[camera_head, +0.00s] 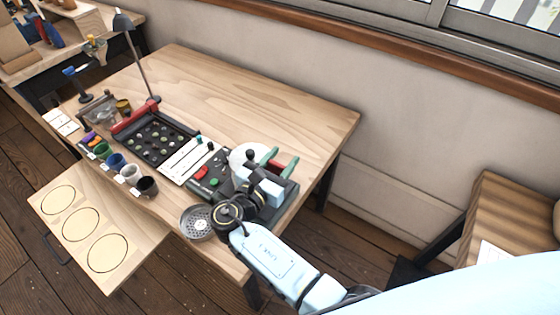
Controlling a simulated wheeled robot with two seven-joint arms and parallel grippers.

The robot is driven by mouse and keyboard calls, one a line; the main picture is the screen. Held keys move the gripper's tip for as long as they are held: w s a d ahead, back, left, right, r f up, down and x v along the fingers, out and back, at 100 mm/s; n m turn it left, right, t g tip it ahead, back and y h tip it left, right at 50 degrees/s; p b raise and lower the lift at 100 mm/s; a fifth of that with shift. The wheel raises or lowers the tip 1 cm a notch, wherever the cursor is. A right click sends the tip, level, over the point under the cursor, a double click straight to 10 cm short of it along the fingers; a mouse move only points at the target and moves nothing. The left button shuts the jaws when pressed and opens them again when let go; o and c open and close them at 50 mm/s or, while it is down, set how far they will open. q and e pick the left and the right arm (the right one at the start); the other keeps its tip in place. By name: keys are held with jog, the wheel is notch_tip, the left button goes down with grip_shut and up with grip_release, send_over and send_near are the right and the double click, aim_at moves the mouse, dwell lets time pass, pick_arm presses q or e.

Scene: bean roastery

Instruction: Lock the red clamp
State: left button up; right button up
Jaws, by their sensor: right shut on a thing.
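The fingertips are small and partly hidden by the wrist, so the exact contact is unclear. My left gripper is not in view.
A round metal sieve (196,222) lies by the table's front edge, close to my right wrist. Several small cups (130,173), a black tray (153,139) and a lamp (137,60) stand to the left. The table's back (240,90) is clear.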

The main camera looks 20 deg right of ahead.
aim_at(275, 168)
jog(key=shift+g, duration=0.3)
jog(key=o, duration=1)
jog(key=v, duration=0.7)
jog(key=shift+s+a+b, duration=0.15)
jog(key=shift+a+b, duration=0.05)
jog(key=shift+b, duration=0.15)
jog(key=shift+f, duration=0.1)
